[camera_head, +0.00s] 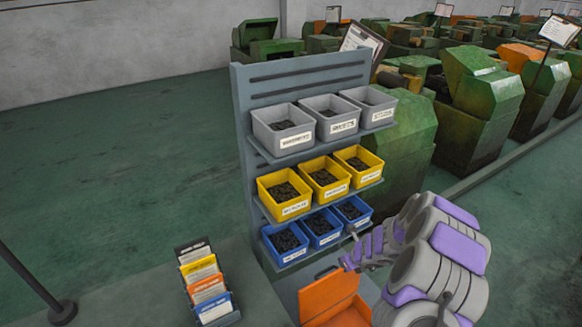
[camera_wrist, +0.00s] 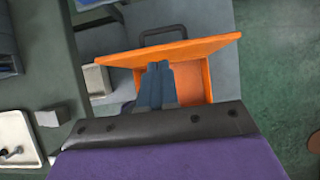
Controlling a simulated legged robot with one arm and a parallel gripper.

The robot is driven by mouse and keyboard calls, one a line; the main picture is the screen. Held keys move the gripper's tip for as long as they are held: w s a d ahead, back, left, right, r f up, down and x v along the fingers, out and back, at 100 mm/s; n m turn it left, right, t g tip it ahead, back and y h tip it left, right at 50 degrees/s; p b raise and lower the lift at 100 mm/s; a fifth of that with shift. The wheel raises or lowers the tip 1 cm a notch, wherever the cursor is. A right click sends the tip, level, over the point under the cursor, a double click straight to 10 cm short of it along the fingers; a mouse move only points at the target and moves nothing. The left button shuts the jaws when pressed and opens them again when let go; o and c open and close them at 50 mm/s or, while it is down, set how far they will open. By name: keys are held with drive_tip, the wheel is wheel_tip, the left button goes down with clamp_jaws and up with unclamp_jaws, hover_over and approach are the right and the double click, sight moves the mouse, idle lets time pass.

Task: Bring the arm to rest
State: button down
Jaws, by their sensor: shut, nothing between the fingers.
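My grey and purple arm reaches in from the right in the head view, with my gripper (camera_head: 350,263) above and beside an orange open-topped box (camera_head: 330,297) at the bottom. In the wrist view my gripper (camera_wrist: 158,68) has its two fingers together and empty. They point over the inside of the orange box (camera_wrist: 205,50), which has a dark handle (camera_wrist: 163,36) at its far side. Whether the fingers touch the box cannot be told.
A grey rack (camera_head: 240,105) holds rows of grey, yellow and blue bins of dark parts. A card holder (camera_head: 208,285) stands at lower left. A white tray (camera_wrist: 18,140) with small parts shows in the wrist view. Green machines (camera_head: 478,100) stand behind; the left floor is open.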

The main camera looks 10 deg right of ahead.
drive_tip(key=s+a+r+n+y+b, duration=0.2)
drive_tip(key=a+r+n+b, duration=0.1)
drive_tip(key=a+r+n, duration=0.5)
drive_tip(key=s+a+r+n+y+b, duration=0.25)
drive_tip(key=a+r+n, duration=0.3)
drive_tip(key=a, duration=0.55)
drive_tip(key=s+a+r+n+g+b, duration=0.2)
drive_tip(key=s+a+n, duration=0.15)
drive_tip(key=s, duration=0.25)
drive_tip(key=s+a+r+n+g+b, duration=0.1)
drive_tip(key=s+a+r+n+g, duration=0.1)
drive_tip(key=s+n, duration=0.3)
drive_tip(key=s+d+f+n+g+h+b, duration=0.1)
drive_tip(key=s+d+n+h+b, duration=0.2)
drive_tip(key=s, duration=1)
drive_tip(key=s+d+f+n+g+h+b, duration=0.1)
drive_tip(key=s+d+n, duration=0.4)
drive_tip(key=s, duration=0.8)
drive_tip(key=shift+d+f+n+g+h+b, duration=0.15)
drive_tip(key=shift+d+n+g+h+b, duration=0.2)
drive_tip(key=shift+n+g+h+b, duration=0.6)
